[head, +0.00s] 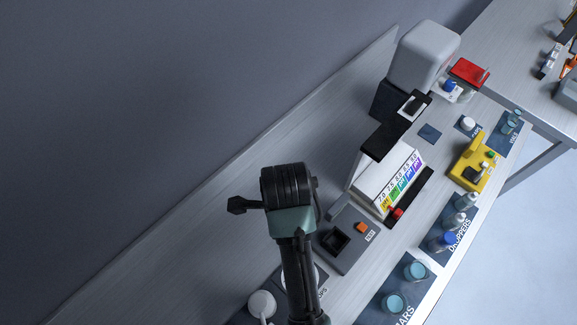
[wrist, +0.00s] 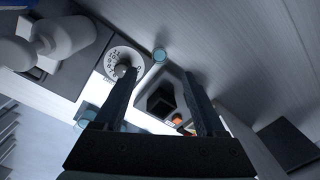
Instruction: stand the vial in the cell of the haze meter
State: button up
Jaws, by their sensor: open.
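The haze meter (head: 339,250) is a grey box on the bench with a dark square cell (head: 335,240) and an orange button. In the wrist view the meter's cell (wrist: 161,101) shows between my fingers, with nothing seen standing in it. A small round teal glass piece (wrist: 160,54), which looks like the vial from above, is on the bench beside the meter, just past my fingertips. It does not show in the head view, where my arm blocks part of the bench. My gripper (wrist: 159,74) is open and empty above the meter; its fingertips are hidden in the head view.
A round numbered dial (wrist: 124,66) sits left of the meter in the wrist view. A white rack with coloured labels (head: 388,180) stands behind the meter. Teal jars (head: 415,270) stand on a dark mat near the front edge. A yellow device (head: 472,165) stands farther right.

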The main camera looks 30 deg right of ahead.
jog(key=shift+w+d+f+p, duration=0.1)
jog(key=shift+f+p, duration=0.35)
jog(key=shift+f, duration=1.55)
jog(key=shift+d+f+p, duration=0.1)
jog(key=shift+f+p, duration=0.3)
jog(key=shift+f, duration=1.6)
grip_shut()
